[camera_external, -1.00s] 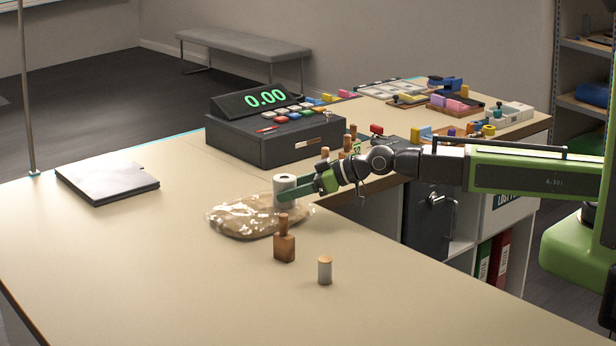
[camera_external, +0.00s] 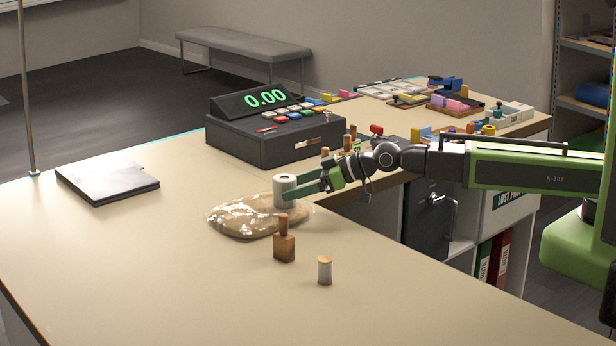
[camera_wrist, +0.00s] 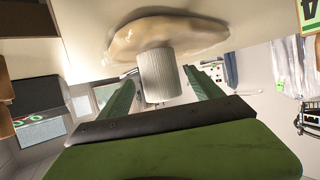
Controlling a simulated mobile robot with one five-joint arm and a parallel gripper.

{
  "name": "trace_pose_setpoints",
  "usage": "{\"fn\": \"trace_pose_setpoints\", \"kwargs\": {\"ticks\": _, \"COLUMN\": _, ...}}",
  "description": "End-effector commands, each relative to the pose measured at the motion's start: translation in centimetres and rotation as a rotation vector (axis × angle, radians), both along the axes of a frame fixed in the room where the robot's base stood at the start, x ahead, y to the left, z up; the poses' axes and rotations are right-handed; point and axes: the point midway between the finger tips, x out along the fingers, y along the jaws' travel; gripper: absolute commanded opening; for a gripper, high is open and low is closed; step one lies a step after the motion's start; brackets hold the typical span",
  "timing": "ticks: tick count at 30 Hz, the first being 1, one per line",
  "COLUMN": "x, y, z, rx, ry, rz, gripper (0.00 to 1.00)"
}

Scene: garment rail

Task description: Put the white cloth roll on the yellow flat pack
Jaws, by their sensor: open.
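The white cloth roll (camera_external: 285,191) stands upright on the yellow flat pack (camera_external: 240,219), a tan-yellow bundle in clear shiny wrap, near its right end. My gripper (camera_external: 297,187) is open, its green fingertips close to the right side of the roll. In the wrist view, which looks upside down, the roll (camera_wrist: 158,76) shows between the two spread green fingers (camera_wrist: 158,80), with gaps on both sides. Its end meets the pack (camera_wrist: 195,38). The roll's far side is hidden.
A wooden-handled stamp (camera_external: 284,246) and a small grey cylinder (camera_external: 325,271) stand in front of the pack. A black cash register (camera_external: 270,138) stands behind it.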

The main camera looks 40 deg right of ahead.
Motion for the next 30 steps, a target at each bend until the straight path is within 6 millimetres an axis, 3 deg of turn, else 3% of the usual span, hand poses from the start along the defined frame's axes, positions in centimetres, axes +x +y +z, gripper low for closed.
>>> {"fn": "trace_pose_setpoints", "kwargs": {"ticks": 3, "x": -2.1, "y": -1.8, "z": 1.4, "rx": 0.0, "ry": 0.0, "rz": 0.0, "gripper": 0.75}}
{"fn": "trace_pose_setpoints", "kwargs": {"ticks": 9, "x": -4.1, "y": -3.5, "z": 2.4, "rx": 0.001, "ry": 0.001, "rz": 0.0, "gripper": 0.75}}
{"fn": "trace_pose_setpoints", "kwargs": {"ticks": 17, "x": -4.1, "y": -3.5, "z": 2.2, "rx": 0.001, "ry": 0.001, "rz": 0.0, "gripper": 0.75}}
{"fn": "trace_pose_setpoints", "kwargs": {"ticks": 20, "x": -3.4, "y": -5.0, "z": 1.5, "rx": -0.02, "ry": 0.029, "rz": -0.019, "gripper": 0.75}}
{"fn": "trace_pose_setpoints", "kwargs": {"ticks": 23, "x": -1.6, "y": -10.8, "z": -1.5, "rx": -0.097, "ry": 0.145, "rz": -0.09, "gripper": 0.75}}
{"fn": "trace_pose_setpoints", "kwargs": {"ticks": 26, "x": -0.6, "y": -20.8, "z": -5.8, "rx": -0.208, "ry": 0.355, "rz": -0.213, "gripper": 0.75}}
{"fn": "trace_pose_setpoints", "kwargs": {"ticks": 27, "x": -0.8, "y": -25.2, "z": -7.4, "rx": -0.249, "ry": 0.451, "rz": -0.269, "gripper": 0.75}}
{"fn": "trace_pose_setpoints", "kwargs": {"ticks": 30, "x": -3.2, "y": -35.3, "z": -10.4, "rx": -0.331, "ry": 0.692, "rz": -0.404, "gripper": 0.75}}
